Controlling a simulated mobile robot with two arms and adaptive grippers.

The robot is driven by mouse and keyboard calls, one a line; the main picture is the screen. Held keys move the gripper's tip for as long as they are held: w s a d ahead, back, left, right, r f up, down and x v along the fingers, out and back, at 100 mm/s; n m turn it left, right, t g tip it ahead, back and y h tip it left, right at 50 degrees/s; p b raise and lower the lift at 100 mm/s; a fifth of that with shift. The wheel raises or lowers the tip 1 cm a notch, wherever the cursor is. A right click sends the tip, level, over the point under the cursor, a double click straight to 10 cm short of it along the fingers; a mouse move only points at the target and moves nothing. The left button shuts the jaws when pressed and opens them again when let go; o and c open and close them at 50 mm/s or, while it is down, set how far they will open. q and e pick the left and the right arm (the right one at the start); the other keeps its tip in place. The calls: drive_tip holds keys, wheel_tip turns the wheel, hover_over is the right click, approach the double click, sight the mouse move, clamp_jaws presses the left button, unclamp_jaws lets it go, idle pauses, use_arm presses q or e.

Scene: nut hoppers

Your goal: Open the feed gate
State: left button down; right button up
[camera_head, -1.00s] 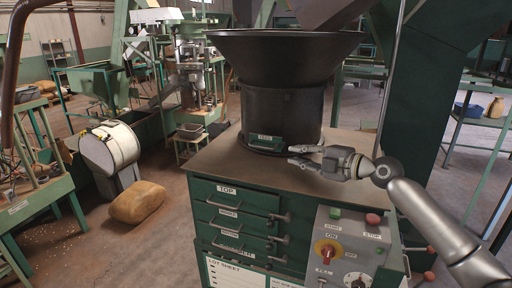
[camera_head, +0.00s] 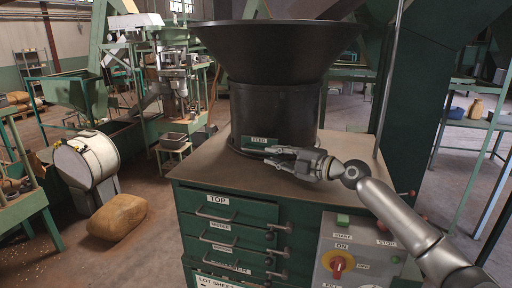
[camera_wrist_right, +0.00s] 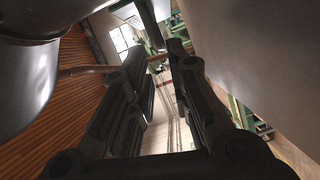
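The feed gate is a small green plate with a white FEED label (camera_head: 259,141) at the foot of the black hopper (camera_head: 275,105). In the head view my right gripper (camera_head: 268,156) is just in front of the plate's right part, its fingers pointing left. Its two fingers are apart with nothing between them; the gap also shows in the right wrist view (camera_wrist_right: 158,65). I cannot tell whether a finger touches the plate. The plate is not recognisable in the wrist view. My left gripper is not in view.
The hopper stands on a green cabinet with a brown top (camera_head: 210,165) and labelled drawers (camera_head: 232,211). A control panel with a red and yellow knob (camera_head: 338,263) is at the front right. A thin upright rod (camera_head: 389,85) stands behind my right arm. A sack (camera_head: 117,217) lies on the floor.

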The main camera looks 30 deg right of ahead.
sight(256, 151)
drive_tip(key=p+x, duration=0.3)
drive_tip(key=x, duration=0.3)
drive_tip(key=shift+w+r, duration=0.1)
drive_tip(key=shift+w+a+p, duration=0.2)
drive_tip(key=shift+w+p, duration=0.15)
drive_tip(key=shift+w, duration=0.25)
drive_tip(key=shift+w+f, duration=0.2)
drive_tip(key=shift+f, duration=0.1)
drive_tip(key=shift+s, duration=0.1)
clamp_jaws()
